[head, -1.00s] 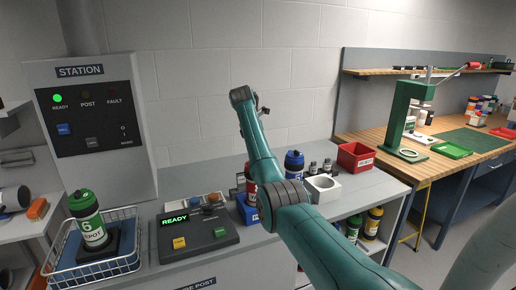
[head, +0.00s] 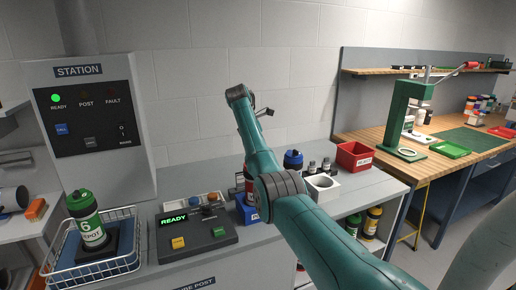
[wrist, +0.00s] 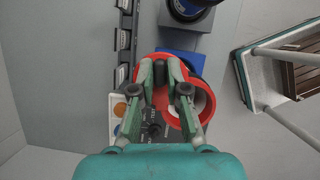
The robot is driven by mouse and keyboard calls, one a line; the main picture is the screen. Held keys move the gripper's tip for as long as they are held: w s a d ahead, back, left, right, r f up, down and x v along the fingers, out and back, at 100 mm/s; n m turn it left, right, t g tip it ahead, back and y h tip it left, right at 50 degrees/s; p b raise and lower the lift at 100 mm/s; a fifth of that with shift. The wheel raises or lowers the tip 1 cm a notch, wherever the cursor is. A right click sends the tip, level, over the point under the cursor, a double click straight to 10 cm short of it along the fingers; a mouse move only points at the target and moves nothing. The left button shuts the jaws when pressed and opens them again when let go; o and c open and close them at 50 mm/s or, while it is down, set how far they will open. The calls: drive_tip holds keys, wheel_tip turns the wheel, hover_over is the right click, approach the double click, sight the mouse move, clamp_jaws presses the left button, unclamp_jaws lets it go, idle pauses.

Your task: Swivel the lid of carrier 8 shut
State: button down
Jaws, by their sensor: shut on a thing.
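A red carrier (head: 240,182), partly hidden behind my arm, stands at a blue block (head: 246,209) on the grey bench in the head view. In the wrist view, red lid and rim parts (wrist: 204,108) lie below my gripper, with a pale round area inside; the blue block (wrist: 188,62) shows behind. My gripper (wrist: 166,68) is shut on the red lid, seen from above. I cannot read a number on this carrier, and the fingers hide how far the lid is turned.
A blue-lidded carrier (head: 293,161), small dark bottles (head: 318,166) and a red bin (head: 355,158) stand to the right.

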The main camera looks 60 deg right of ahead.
drive_tip(key=m, duration=0.1)
drive_tip(key=s+m+g, duration=0.1)
drive_tip(key=m, duration=0.1)
drive_tip(key=a+m+y, duration=0.1)
drive_tip(key=shift+s+m+g, duration=0.25)
drive_tip(key=shift+m+g, duration=0.05)
drive_tip(key=shift+s+a+m+y, duration=0.2)
drive_tip(key=shift+a+m+y, duration=0.05)
drive_tip(key=shift+m, duration=0.55)
drive_tip(key=shift+s+a+m+y, duration=0.15)
drive_tip(key=shift+a+m+y, duration=0.1)
drive_tip(key=shift+m, duration=0.55)
drive_tip(key=shift+s+a+m+g, duration=0.1)
drive_tip(key=shift+a+m+g, duration=0.05)
drive_tip(key=shift+m+g, duration=0.3)
drive_tip(key=c, duration=1.2)
unclamp_jaws()
drive_tip(key=shift+o, duration=0.2)
